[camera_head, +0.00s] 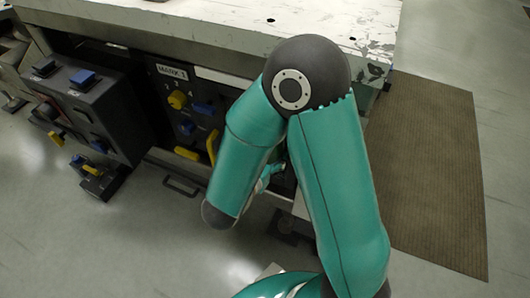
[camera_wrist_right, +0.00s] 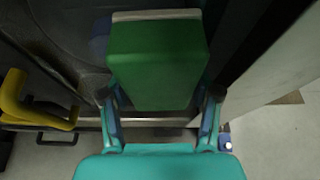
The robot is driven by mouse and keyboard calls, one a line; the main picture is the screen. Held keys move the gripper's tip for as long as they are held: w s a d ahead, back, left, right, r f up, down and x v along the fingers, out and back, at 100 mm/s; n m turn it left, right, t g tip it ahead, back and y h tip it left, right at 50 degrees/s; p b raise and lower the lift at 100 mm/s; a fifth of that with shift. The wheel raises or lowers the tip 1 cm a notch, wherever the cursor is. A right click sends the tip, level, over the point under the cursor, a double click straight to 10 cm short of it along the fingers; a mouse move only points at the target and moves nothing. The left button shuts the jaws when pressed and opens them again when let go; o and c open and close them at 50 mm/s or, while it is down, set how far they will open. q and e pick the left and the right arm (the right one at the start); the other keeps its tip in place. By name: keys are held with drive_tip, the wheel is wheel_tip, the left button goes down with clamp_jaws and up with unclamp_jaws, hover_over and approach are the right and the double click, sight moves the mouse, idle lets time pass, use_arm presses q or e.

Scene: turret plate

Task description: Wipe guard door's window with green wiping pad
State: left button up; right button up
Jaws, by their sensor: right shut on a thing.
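The green wiping pad (camera_wrist_right: 158,62) is a thick green block with a pale far edge, seen in the right wrist view. My right gripper (camera_wrist_right: 160,95) is shut on it, one finger at each side. Beyond the pad is a dark, smooth surface (camera_wrist_right: 62,38), which may be the guard door's window; I cannot tell whether the pad touches it. In the head view my right arm hides the pad, and only a small bit of the right gripper (camera_head: 268,178) shows behind the forearm. My left gripper is not in view.
A yellow handle (camera_wrist_right: 28,108) stands left of the pad; a yellow handle also shows in the head view (camera_head: 212,146), beside a switch panel (camera_head: 182,112) marked MARK 1. A grey control box (camera_head: 92,110) stands left. A worn white tabletop (camera_head: 215,28) lies above, a brown mat (camera_head: 425,170) right.

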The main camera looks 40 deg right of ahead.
drive_tip(key=shift+s+a, duration=0.35)
drive_tip(key=shift+a, duration=0.55)
drive_tip(key=shift+s+a, duration=0.4)
drive_tip(key=shift+a, duration=0.55)
drive_tip(key=shift+s+a, duration=0.35)
drive_tip(key=shift+a, duration=0.55)
drive_tip(key=shift+s+a, duration=0.3)
drive_tip(key=shift+a, duration=0.4)
drive_tip(key=shift+s+a, duration=0.3)
drive_tip(key=shift+a, duration=0.4)
drive_tip(key=shift+w, duration=0.1)
